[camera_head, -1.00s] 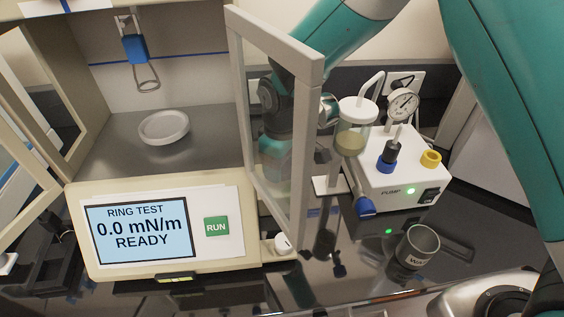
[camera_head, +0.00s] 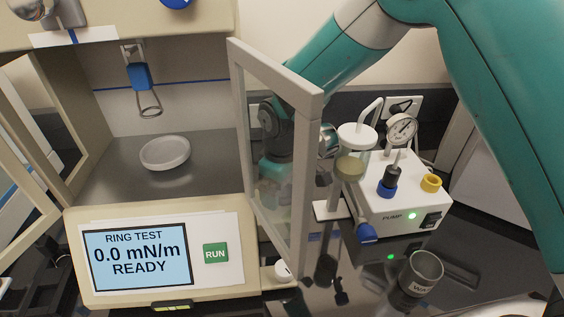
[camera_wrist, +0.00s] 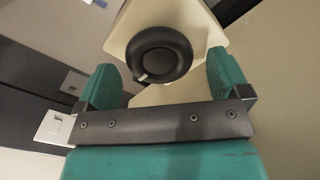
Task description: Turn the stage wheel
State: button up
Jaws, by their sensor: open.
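The stage wheel, a round black knob with a white mark on its rim (camera_wrist: 160,54), sits on a beige panel in the wrist view. My gripper (camera_wrist: 165,77) is open, with one teal finger on the left of the wheel and one on the right. Gaps show on both sides, and I cannot tell how far the fingertips reach along it. In the head view my wrist is behind the open glass door (camera_head: 274,160); the wheel and my fingertips are not clearly visible there.
The ring-test instrument (camera_head: 230,280) reads 0.0 mN/m, READY. A dish (camera_head: 165,153) lies in its chamber below a hanging ring (camera_head: 148,102). The pump (camera_head: 400,213) and a waste beaker (camera_head: 421,277) stand at the right, close to my arm.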

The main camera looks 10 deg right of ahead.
notch_tip(320, 180, up, 17)
jog(key=b, duration=0.2)
jog(key=shift+d, duration=0.1)
